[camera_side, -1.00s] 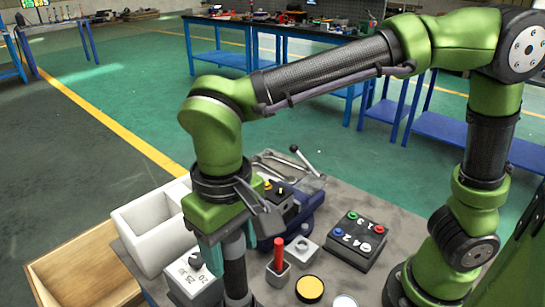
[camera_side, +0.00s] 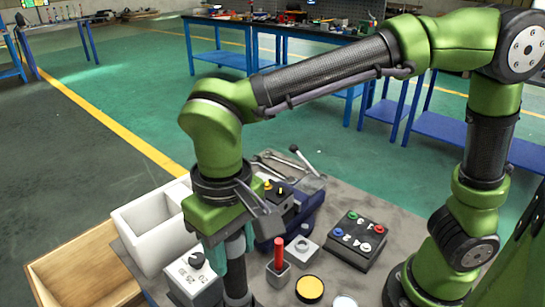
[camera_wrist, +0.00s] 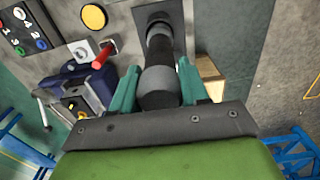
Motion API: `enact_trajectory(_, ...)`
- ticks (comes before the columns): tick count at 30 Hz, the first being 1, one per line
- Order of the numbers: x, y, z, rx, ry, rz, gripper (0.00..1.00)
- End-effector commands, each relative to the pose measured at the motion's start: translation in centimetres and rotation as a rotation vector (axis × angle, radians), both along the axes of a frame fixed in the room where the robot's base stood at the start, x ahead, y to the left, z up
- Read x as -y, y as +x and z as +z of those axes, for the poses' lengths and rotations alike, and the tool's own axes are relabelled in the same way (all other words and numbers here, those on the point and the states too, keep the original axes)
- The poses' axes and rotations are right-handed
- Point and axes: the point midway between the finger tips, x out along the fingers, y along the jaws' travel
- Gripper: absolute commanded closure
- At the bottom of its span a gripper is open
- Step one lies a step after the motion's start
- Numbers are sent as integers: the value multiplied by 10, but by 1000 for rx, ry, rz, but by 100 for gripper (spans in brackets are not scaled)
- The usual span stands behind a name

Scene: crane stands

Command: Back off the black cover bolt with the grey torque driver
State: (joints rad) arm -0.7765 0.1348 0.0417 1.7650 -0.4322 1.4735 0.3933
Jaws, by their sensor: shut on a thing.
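My gripper (camera_side: 232,262) is shut on the grey torque driver (camera_side: 236,283), a dark, roughly upright cylinder with a grey band. In the wrist view the teal fingers of my gripper (camera_wrist: 157,88) stand on both sides of the driver (camera_wrist: 158,84). The driver's far end reaches down to a dark square plate (camera_wrist: 176,16). I cannot see the black cover bolt; the driver hides the spot under it. I cannot tell if the tip is seated on a bolt.
A dial box (camera_side: 190,280) stands close left of the driver, with a white bin (camera_side: 150,222) and wooden tray (camera_side: 80,272) beyond. A red-handled block (camera_side: 278,268), yellow disc (camera_side: 309,289), button box (camera_side: 355,240) and blue vise (camera_side: 305,212) lie to the right.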

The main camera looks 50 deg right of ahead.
Motion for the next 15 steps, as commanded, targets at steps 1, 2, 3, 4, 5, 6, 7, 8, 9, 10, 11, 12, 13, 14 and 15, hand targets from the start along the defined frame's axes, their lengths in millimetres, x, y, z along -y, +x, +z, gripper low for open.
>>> enact_trajectory(1, -1, 1, 4, 5, 4, 0, 100)
enact_trajectory(2, -1, 1, 5, 4, 4, 0, 100)
enact_trajectory(3, -1, 1, 7, 4, 4, 0, 100)
enact_trajectory(4, -1, 1, 8, 4, 4, 0, 100)
enact_trajectory(5, -1, 1, 10, 4, 4, 0, 100)
enact_trajectory(6, -1, 1, 11, 4, 4, 0, 100)
enact_trajectory(7, -1, 1, 13, 4, 4, 0, 100)
enact_trajectory(8, -1, 1, 14, 4, 4, 0, 100)
enact_trajectory(9, -1, 1, 16, 4, 5, 0, 100)
enact_trajectory(10, -1, 1, 17, 4, 5, 1, 100)
enact_trajectory(11, -1, 1, 18, 4, 5, 1, 100)
enact_trajectory(12, -1, 0, 20, 4, 4, 1, 100)
enact_trajectory(13, -1, 0, 21, 3, 4, 0, 100)
enact_trajectory(14, -1, 0, 23, 4, 4, 0, 100)
enact_trajectory(15, -1, 0, 25, 5, 4, 1, 100)
